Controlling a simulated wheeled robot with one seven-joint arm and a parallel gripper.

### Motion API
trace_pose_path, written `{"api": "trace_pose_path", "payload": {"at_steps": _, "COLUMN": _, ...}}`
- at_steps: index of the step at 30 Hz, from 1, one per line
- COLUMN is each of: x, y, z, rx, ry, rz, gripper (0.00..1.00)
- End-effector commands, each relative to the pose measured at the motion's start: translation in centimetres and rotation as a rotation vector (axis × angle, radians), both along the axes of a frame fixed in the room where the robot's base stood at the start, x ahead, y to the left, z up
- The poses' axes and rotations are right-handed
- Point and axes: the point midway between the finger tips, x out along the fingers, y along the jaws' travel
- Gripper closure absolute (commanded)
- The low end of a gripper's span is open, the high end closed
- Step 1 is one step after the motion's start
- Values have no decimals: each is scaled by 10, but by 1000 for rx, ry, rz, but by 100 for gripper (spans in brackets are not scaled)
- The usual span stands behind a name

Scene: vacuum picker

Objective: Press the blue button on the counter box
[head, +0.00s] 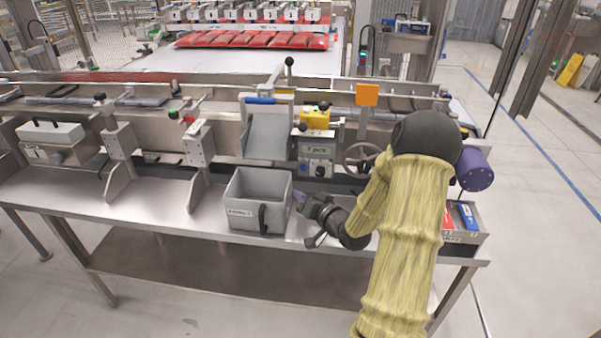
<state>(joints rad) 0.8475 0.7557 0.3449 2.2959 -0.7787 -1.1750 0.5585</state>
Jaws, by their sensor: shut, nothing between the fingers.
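The counter box (316,147) is a grey panel with a "7 pcs" readout, mounted at the back of the steel counter. My gripper (299,198) is shut and empty. It is in front of and below the counter box, beside the right side of a grey bin. It appears apart from the box. My arm, in a yellowish sleeve, comes in from the lower right.
The grey bin (240,212) with a black handle stands left of my gripper. A handwheel (361,158) is right of the counter box. A yellow device (315,118) sits above it. A tray with red and blue items (467,215) is at the counter's right end. The counter's left part is largely clear.

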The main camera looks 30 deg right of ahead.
Motion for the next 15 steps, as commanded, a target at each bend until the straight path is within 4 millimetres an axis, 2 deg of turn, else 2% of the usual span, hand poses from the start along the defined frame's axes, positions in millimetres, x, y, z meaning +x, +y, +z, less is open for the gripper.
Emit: {"api": "trace_pose_path", "payload": {"at_steps": 15, "x": 6, "y": -4, "z": 1, "rx": 2, "ry": -3, "rz": 0, "gripper": 100}}
